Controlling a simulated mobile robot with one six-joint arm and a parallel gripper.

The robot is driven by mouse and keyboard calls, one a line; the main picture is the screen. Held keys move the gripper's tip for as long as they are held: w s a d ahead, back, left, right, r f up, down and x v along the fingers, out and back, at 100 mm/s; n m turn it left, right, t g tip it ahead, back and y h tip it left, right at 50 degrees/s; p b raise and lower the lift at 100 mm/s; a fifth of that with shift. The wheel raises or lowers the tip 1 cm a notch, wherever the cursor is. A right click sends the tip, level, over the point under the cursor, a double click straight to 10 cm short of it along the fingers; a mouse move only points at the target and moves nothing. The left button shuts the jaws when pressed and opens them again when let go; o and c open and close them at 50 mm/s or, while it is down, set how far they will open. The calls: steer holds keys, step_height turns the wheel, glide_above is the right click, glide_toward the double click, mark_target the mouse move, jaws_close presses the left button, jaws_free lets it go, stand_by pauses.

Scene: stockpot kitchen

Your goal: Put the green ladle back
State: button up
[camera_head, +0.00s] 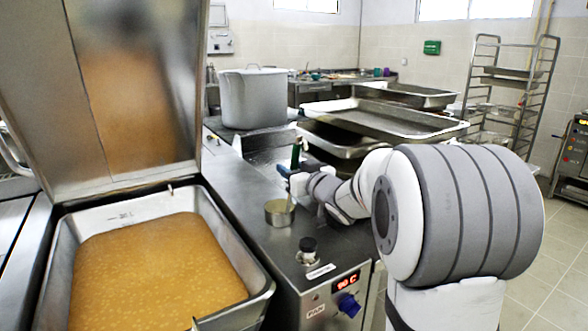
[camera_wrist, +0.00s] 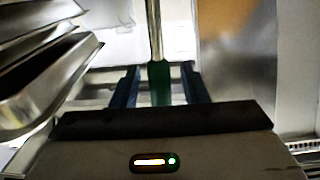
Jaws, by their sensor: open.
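The green ladle has a green handle (camera_head: 295,156) and stands nearly upright over the steel counter. I cannot tell whether that cup is the ladle's bowl or a separate holder. My gripper (camera_head: 294,172) is at the handle, with its fingers open on either side of it. In the wrist view the green handle (camera_wrist: 159,82) lies between the two dark blue fingers (camera_wrist: 160,88), with visible gaps on both sides. The metal shaft extends beyond them.
An open tilting pan (camera_head: 262,283) full of orange-brown soup is at the left, its lid (camera_head: 130,90) raised. A large grey stockpot (camera_head: 254,98) stands behind. Steel trays (camera_head: 385,118) are stacked behind my arm. A black knob (camera_head: 308,246) rises from the counter front.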

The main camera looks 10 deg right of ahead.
steer(key=shift+r, duration=0.25)
steer(key=s+d+f+m+g+h, duration=0.1)
steer(key=s+d+f+m+h, duration=0.15)
steer(key=s, duration=0.35)
steer(key=s+d+f+m+g+h, duration=0.1)
steer(key=s+d+f+h, duration=0.15)
steer(key=s, duration=0.45)
steer(key=s+a+f+g, duration=0.4)
steer(key=s+f+g, duration=0.2)
steer(key=s, duration=0.5)
steer(key=s+a+f+g, duration=0.4)
steer(key=s+f+g, duration=0.2)
steer(key=s, duration=0.6)
steer(key=shift+s+a+f+g+h+p, duration=0.2)
steer(key=shift+f+g+h+p, duration=0.15)
steer(key=shift+g, duration=0.25)
steer(key=shift+r, duration=0.2)
